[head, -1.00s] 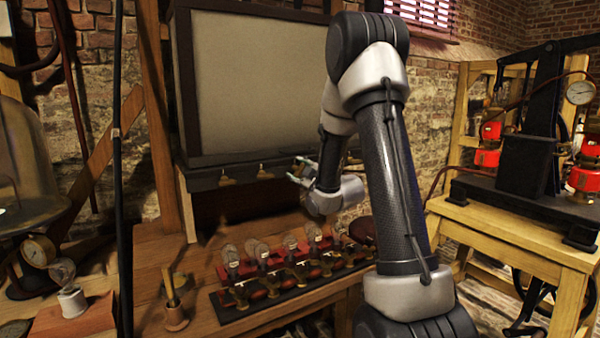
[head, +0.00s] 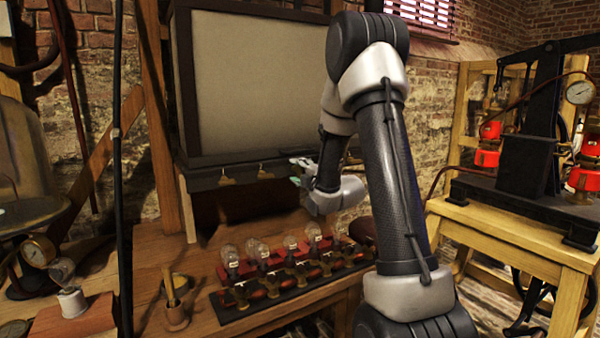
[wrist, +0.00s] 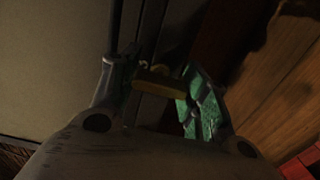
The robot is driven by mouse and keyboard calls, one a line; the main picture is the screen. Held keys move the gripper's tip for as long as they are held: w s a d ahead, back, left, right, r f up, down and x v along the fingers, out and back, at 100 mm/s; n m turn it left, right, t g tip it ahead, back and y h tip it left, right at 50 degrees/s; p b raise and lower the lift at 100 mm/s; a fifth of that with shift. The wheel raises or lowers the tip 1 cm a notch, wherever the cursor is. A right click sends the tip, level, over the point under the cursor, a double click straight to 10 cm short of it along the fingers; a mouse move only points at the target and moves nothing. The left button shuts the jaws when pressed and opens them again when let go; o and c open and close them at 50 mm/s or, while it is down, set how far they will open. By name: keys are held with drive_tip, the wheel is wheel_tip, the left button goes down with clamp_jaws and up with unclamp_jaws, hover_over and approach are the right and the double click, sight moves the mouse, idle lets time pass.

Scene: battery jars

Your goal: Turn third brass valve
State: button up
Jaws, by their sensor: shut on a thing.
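A row of small brass valves hangs under the dark lower ledge of a framed panel in the head view. The first brass valve (head: 226,181) and the second brass valve (head: 264,173) show clear of my arm. My gripper (head: 298,171) is at the ledge to the right of them, where its fingers hide most of what they hold. In the wrist view, my gripper (wrist: 160,90) is shut on a brass valve (wrist: 160,83), with the handle between the green-padded fingers. By its place in the row this looks like the third brass valve.
Below, a row of glass bulbs on a red and black base (head: 290,275) stands on the wooden bench (head: 215,320). A wooden holder (head: 176,318) is at its left. A pump with red cylinders (head: 525,165) stands on the right table.

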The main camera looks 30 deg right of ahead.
drive_tip(key=shift+f, duration=0.1)
idle(0.4)
drive_tip(key=o, duration=1)
drive_tip(key=shift+s, duration=3.75)
